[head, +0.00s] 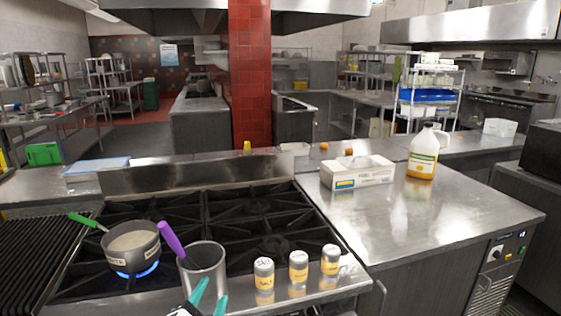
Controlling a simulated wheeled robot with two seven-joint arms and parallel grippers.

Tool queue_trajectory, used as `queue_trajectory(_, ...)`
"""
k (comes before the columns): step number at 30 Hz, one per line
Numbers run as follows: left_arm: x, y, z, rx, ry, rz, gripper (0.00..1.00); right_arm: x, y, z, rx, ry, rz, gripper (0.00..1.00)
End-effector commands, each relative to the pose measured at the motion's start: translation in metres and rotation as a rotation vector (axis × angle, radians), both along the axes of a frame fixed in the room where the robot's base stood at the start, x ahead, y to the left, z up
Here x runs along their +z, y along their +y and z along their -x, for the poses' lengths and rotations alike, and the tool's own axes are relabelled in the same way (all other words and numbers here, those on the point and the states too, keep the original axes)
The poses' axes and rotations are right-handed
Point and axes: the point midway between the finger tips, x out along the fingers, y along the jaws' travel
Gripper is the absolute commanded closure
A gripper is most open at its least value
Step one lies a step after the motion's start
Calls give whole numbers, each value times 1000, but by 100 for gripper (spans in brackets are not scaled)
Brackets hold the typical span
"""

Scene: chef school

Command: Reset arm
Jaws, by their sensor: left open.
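My left gripper (210,296) shows at the bottom edge of the head view, its two teal fingertips apart and nothing between them. It is just in front of a metal cup (205,268), overlapping its lower part in the picture; I cannot tell whether they touch. A purple-handled utensil (171,240) leans in or against the cup. A pot (132,249) with a green handle stands on the left front burner over a blue flame, with pale contents. My right gripper is not in view.
Three shakers (264,274) stand along the front edge of the stove (236,234). The steel counter (440,205) on the right holds a box (358,176) and a jug (423,155) of yellow liquid; its front is clear. A red tiled pillar (250,75) rises behind.

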Motion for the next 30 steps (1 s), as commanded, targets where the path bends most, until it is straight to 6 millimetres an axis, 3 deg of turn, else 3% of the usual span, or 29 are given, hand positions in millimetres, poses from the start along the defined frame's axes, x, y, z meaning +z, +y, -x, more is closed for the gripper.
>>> queue_trajectory(1,-33,14,19,54,142,90,53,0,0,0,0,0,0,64)
queue_trajectory(3,-74,31,48,134,336,207,53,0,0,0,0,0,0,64)
queue_trajectory(6,-121,48,94,236,570,337,53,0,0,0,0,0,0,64)
queue_trajectory(9,-151,57,135,317,747,424,53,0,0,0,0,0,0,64)
queue_trajectory(15,-185,65,204,442,1007,533,53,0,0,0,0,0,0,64)
queue_trajectory(22,-203,69,276,565,1246,613,53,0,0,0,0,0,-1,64)
queue_trajectory(23,-207,69,281,578,1267,618,53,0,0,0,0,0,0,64)
queue_trajectory(30,-272,66,262,578,1282,604,53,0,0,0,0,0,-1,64)
